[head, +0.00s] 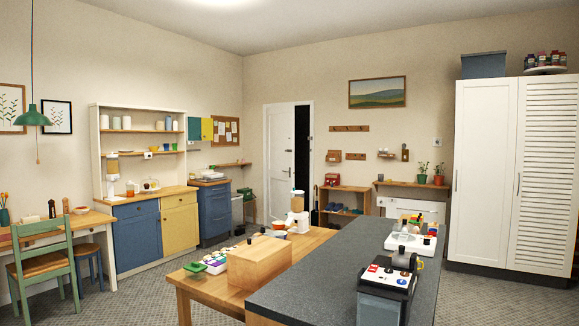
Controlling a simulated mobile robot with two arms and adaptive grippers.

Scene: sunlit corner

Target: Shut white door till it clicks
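Neither of my grippers is in the head view, and the door is far across the room from the camera.
A wooden table (317,239) and a dark-topped island (322,268) stand in front, between the camera and the door. Blue cabinets (214,214) line the left wall. A white wardrobe (483,170) stands right, its doors apparently closed. Carpet (136,287) is clear at left.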

